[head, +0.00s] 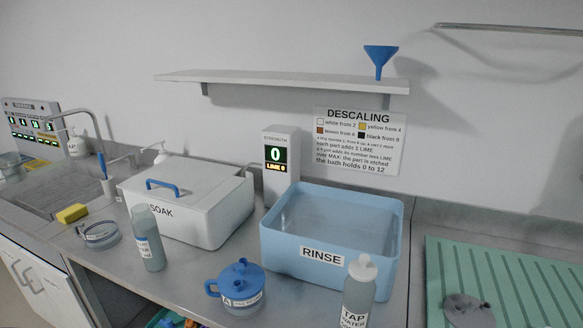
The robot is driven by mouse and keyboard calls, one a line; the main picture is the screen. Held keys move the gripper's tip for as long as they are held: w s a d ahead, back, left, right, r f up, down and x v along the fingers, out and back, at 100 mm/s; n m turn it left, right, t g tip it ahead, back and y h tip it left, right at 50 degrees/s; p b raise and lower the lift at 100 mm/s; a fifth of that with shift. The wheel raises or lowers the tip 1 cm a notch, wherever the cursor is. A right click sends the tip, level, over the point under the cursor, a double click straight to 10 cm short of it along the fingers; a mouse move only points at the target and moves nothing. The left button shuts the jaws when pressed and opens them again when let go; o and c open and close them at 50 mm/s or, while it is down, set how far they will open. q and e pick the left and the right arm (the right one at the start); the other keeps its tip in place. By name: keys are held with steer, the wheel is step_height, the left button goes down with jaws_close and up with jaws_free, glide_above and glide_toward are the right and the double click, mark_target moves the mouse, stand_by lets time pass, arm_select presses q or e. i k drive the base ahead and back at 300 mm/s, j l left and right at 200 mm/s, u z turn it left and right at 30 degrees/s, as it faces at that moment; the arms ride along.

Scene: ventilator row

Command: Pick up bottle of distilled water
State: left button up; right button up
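A grey-blue bottle (147,238) stands upright on the metal counter, in front of the white SOAK box. Its label is small and only partly readable, so I cannot confirm that it says distilled water. A second bottle (358,290), with a white cap and a label reading TAP WATER, stands at the front right of the counter, before the RINSE tub. Its base is cut off by the picture's lower edge. Neither of my grippers shows in the head view.
The SOAK box (200,205) has a closed lid. The blue RINSE tub (390,265) holds liquid. A blue-lidded jug (241,285) stands between the two bottles. A clear round dish (99,236) and yellow sponge (72,214) lie left. A green ribbed mat (520,280) lies right.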

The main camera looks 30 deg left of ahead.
mark_target(144, 222)
steer(key=u, duration=2.1)
